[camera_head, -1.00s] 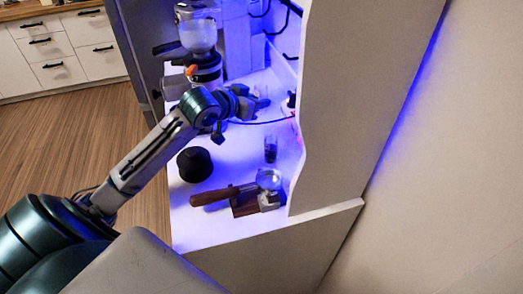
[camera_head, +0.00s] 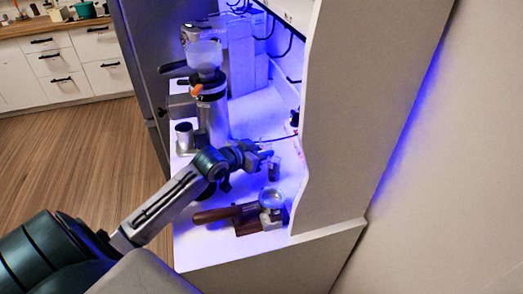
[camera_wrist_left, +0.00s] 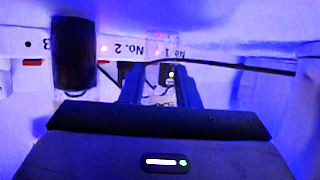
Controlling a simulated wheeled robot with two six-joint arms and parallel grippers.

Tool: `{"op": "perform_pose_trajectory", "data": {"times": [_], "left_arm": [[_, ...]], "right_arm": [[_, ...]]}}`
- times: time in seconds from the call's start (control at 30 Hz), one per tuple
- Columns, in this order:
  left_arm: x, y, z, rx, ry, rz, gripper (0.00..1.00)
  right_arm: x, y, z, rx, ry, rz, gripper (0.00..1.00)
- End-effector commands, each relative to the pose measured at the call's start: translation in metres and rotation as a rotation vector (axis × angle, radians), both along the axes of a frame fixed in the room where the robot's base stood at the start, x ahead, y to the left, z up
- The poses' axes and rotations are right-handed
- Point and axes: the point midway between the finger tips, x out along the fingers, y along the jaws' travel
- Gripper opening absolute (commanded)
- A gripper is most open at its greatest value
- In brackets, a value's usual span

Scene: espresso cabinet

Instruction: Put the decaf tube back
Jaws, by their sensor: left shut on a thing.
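A small clear tube with dark contents (camera_head: 274,170) stands out over the white counter near the cabinet's right side; I take it for the decaf tube. My left gripper (camera_head: 265,153) reaches in from the left and is shut at its upper part. My right gripper is not in view.
A portafilter with a wooden handle (camera_head: 215,214) lies in front of the tube. A grinder (camera_head: 212,105) and a metal cup (camera_head: 185,138) stand behind my arm. A dark cylinder (camera_wrist_left: 75,55) is at the wall, left in the wrist view. A cable (camera_wrist_left: 230,65) crosses there.

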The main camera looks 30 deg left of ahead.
Motion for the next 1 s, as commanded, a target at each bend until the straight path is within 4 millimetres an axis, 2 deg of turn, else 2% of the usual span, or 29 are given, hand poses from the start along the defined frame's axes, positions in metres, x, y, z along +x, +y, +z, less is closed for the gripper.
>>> {"op": "perform_pose_trajectory", "data": {"times": [0.2, 0.23, 0.33, 0.7, 1.0], "left_arm": [[0.0, 0.0, -0.003, 0.0, 0.0, 0.0, 0.06], [0.0, 0.0, -0.003, 0.0, 0.0, 0.0, 0.32], [0.0, 0.0, -0.003, 0.0, 0.0, 0.0, 0.5], [-0.001, 0.001, 0.001, 0.002, 0.001, 0.0, 0.5], [-0.033, 0.007, 0.013, 0.008, 0.003, -0.002, 0.5]], "right_arm": [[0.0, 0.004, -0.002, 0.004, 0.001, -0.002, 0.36], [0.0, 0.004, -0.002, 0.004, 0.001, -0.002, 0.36], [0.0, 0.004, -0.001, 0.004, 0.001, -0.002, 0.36], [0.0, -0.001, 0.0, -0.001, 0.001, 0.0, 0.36], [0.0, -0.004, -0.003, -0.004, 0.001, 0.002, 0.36]]}}
